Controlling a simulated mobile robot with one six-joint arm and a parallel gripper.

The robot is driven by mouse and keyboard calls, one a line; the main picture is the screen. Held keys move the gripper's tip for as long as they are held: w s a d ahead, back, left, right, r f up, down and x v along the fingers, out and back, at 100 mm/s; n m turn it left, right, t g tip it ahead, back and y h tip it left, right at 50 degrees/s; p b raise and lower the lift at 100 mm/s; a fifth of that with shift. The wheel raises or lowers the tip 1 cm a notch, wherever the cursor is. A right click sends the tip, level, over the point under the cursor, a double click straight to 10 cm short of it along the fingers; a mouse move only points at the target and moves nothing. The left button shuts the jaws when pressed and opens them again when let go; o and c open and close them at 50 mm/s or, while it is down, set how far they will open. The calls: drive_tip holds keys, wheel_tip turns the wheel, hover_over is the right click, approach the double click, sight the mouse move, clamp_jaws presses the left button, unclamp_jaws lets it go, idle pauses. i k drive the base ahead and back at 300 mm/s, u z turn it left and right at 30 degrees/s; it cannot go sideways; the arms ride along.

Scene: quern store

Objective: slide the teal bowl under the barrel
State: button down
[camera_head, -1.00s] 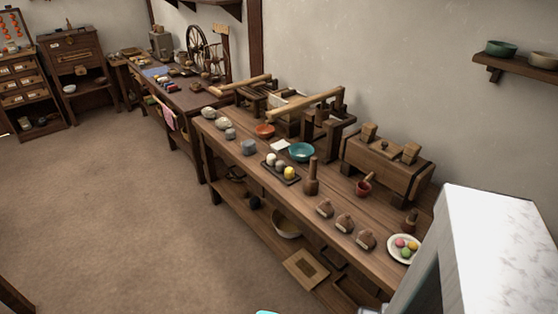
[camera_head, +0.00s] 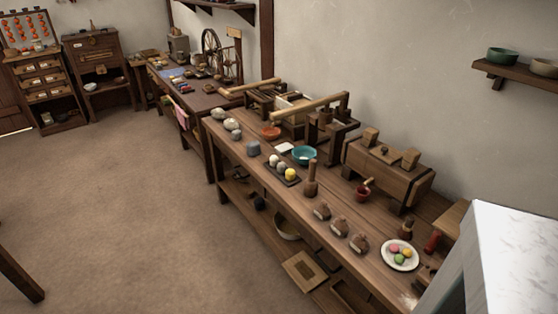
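The teal bowl (camera_head: 304,155) stands upright on the long wooden workbench (camera_head: 338,198), near its middle. A wooden barrel-like chest with dark bands (camera_head: 385,172) lies on the same bench to the right of the bowl, with blocks on top; I cannot tell whether this is the barrel. A wooden press frame with a long beam (camera_head: 325,125) stands just behind the bowl. My gripper is not in view.
Close around the bowl are a white card (camera_head: 284,147), a dark tray (camera_head: 284,173) with round items and an upright wooden pestle (camera_head: 311,179). A plate (camera_head: 399,255) with coloured balls is nearer. A pale block (camera_head: 500,255) fills the lower right. The floor (camera_head: 110,200) at left is clear.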

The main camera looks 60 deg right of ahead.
sight(302, 155)
drive_tip(key=z, duration=0.1)
drive_tip(key=i, duration=0.95)
drive_tip(key=u, duration=0.05)
